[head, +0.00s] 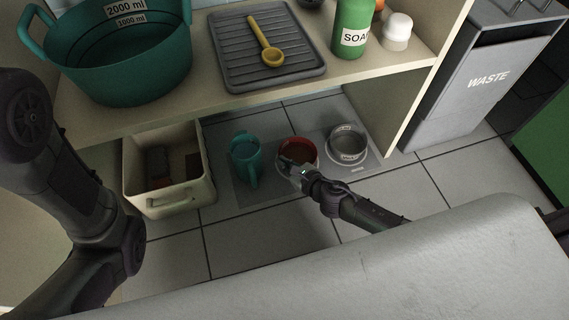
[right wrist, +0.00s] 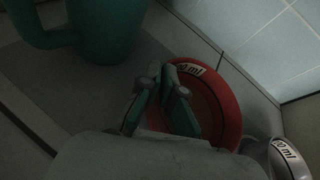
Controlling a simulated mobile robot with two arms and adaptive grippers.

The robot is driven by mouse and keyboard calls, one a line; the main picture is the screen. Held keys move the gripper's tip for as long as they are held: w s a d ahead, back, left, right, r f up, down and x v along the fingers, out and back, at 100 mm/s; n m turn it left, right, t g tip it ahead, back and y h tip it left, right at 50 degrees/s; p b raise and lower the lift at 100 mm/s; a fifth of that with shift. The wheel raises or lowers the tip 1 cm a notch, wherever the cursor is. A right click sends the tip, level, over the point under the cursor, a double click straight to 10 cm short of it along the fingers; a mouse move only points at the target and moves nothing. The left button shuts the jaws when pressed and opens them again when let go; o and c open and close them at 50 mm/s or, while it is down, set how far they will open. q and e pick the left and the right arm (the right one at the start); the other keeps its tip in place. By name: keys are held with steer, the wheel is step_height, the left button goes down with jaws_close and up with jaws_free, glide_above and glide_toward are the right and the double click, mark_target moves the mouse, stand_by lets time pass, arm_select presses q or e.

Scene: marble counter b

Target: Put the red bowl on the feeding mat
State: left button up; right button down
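The red bowl (head: 301,149) is over the grey feeding mat (head: 272,182), between a teal jug and a grey bowl. I cannot tell whether it rests on the mat or hangs just above it. My right gripper (head: 289,166) is at the bowl's near left side. In the right wrist view, the fingers (right wrist: 162,80) straddle the rim of the red bowl (right wrist: 222,105), one inside and one outside, with their tips close together on it. My left arm shows at the left, but its gripper is out of view.
The teal jug (head: 245,157) stands left of the bowl and the grey bowl (head: 347,146) stands right. A cream bin (head: 168,203) is farther left. A shelf (head: 380,68) overhangs the back, with a teal tub (head: 125,65) on it. A waste bin (head: 470,85) stands right.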

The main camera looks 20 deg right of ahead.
steer(key=shift+f, duration=0.15)
steer(key=c, duration=1.3)
jaws_free()
steer(key=shift+s+r, duration=0.1)
steer(key=shift+r, duration=0.15)
steer(key=p+v, duration=0.3)
steer(key=v, duration=0.7)
steer(key=shift+s+d+r+p, duration=0.1)
steer(key=shift+s+d+p, duration=0.05)
steer(key=shift+s+p, duration=0.2)
steer(key=shift+s+d+r, duration=0.15)
steer(key=shift+s+d, duration=0.1)
steer(key=shift+s, duration=0.15)
steer(key=shift+s, duration=0.1)
